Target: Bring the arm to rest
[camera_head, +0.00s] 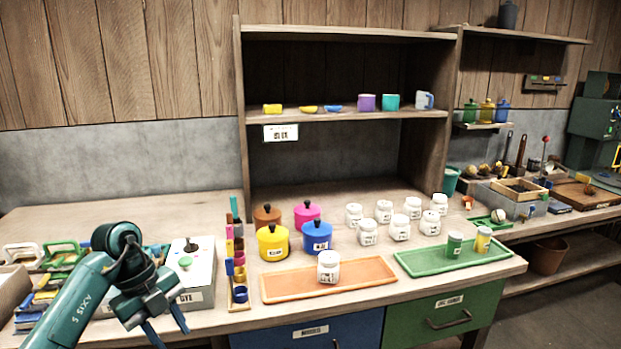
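My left arm (85,290), dark teal, reaches in from the lower left, in front of the workbench. Its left gripper (167,328) points down near the bench's front edge, just in front of the white control box (197,270). Its two blue fingers are apart, with nothing seen between them. Whether the gripper touches the bench edge I cannot tell. My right arm and gripper are not in view.
An orange tray (365,283) holds a white jar. A green tray (415,262) holds two small jars. Coloured pots (272,242) and several white jars (384,211) stand behind. A rack of coloured blocks (238,304) is right of the box. The back left bench is clear.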

